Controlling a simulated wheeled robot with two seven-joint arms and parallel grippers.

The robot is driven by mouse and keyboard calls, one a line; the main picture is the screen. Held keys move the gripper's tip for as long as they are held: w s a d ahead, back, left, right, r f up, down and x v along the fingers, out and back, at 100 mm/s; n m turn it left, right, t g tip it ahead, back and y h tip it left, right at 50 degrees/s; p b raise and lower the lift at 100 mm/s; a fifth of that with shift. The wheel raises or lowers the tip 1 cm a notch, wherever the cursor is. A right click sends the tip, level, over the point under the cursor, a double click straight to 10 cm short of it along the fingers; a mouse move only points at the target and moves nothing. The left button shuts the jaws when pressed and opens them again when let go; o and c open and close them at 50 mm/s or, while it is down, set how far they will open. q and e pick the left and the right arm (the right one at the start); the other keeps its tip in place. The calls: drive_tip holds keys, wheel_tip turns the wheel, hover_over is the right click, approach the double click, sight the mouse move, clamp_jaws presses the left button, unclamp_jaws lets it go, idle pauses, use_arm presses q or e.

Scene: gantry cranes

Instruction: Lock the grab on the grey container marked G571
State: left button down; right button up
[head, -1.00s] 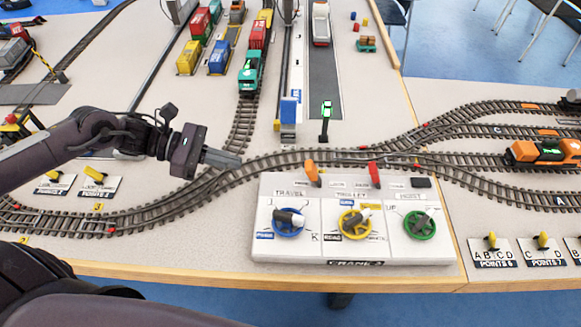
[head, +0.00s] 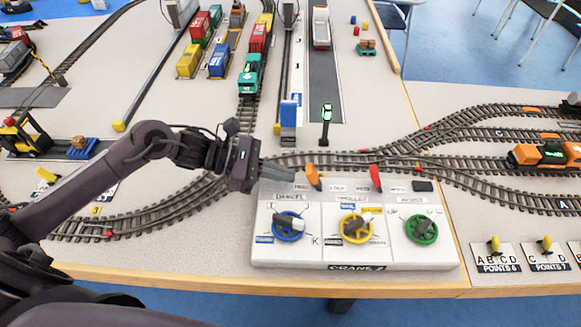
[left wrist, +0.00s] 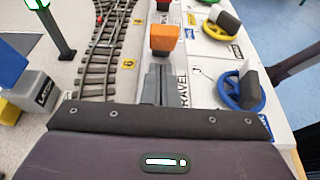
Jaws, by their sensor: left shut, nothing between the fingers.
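My left gripper (head: 287,173) is shut and empty, over the back left edge of the white crane control panel (head: 330,262). Its fingertips point at the orange lever (head: 313,176) and are close to it. In the left wrist view the shut fingers (left wrist: 157,82) lie just short of the orange lever (left wrist: 166,40); contact cannot be told. A red lever (head: 375,177) stands further right on the panel. A pale grey container (head: 321,27) sits on a red-ended vehicle at the back; its marking is unreadable. The grab cannot be made out. My right gripper is not in view.
The panel has a blue travel wheel (head: 289,226), a yellow trolley wheel (head: 356,228) and a green hoist wheel (head: 421,229). Track (head: 200,190) runs behind it. A signal post (head: 325,125) stands behind the track. A yellow forklift (head: 25,135) is at left.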

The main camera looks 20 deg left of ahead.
sight(309, 168)
use_arm(q)
drive_tip(key=shift+w+d+r, duration=0.15)
drive_tip(key=shift+d+r, duration=0.1)
drive_tip(key=shift+d, duration=0.25)
drive_tip(key=shift+w+d+r, duration=0.1)
drive_tip(key=shift+d+r, duration=0.1)
drive_tip(key=shift+d, duration=0.25)
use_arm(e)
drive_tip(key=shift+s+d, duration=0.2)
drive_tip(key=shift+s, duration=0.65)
use_arm(q)
drive_tip(key=shift+r, duration=0.1)
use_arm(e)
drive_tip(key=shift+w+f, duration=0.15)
